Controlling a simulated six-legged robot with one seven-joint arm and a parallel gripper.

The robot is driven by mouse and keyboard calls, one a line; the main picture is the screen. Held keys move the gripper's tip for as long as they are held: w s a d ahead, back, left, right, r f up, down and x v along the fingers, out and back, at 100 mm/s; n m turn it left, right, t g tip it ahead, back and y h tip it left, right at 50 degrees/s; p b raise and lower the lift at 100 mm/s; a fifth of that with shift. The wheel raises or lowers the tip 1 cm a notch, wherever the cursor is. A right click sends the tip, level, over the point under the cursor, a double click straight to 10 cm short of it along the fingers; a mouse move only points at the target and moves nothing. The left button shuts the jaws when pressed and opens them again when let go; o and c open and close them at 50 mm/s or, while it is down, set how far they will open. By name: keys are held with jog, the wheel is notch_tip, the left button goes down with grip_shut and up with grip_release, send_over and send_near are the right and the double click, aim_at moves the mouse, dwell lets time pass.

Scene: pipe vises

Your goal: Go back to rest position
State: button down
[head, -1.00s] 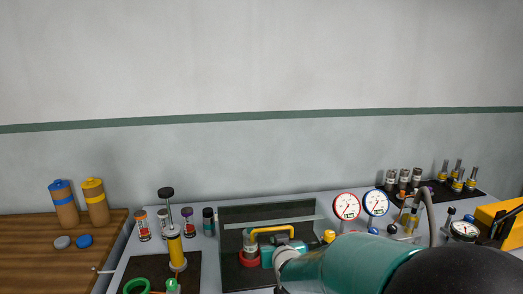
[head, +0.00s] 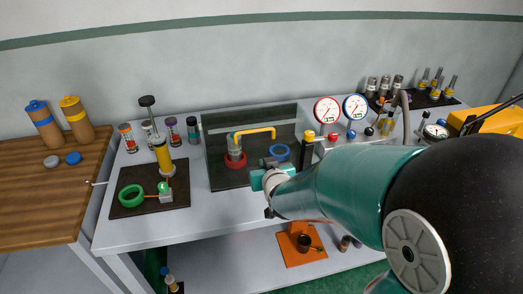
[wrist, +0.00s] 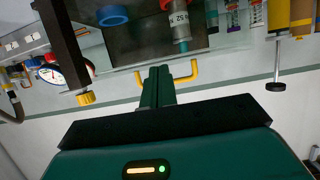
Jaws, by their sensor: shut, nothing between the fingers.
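My gripper (head: 258,180) is at the end of my teal arm, over the front right part of the dark mat. Its green fingers also show in the wrist view (wrist: 157,85), shut together with nothing between them. The gripper is apart from the red ring (head: 236,160) that holds an upright grey cylinder (head: 234,144). A yellow bent pipe (head: 256,131) extends right from the cylinder's top. A blue ring (head: 280,152) lies behind the gripper. My arm hides part of the bench at the right.
A green ring (head: 131,196) and a yellow upright tool (head: 162,154) occupy the left mat. Two gauges (head: 327,110) and a valve manifold stand at the back right. Several bottles (head: 127,136) stand behind the left mat. The bench front left of my gripper is clear.

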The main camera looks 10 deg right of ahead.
jog(key=s+r+g, duration=0.4)
jog(key=s, duration=0.8)
jog(key=s+r+g, duration=0.4)
jog(key=s, duration=0.8)
jog(key=shift+d, duration=0.25)
jog(key=shift+s, duration=0.1)
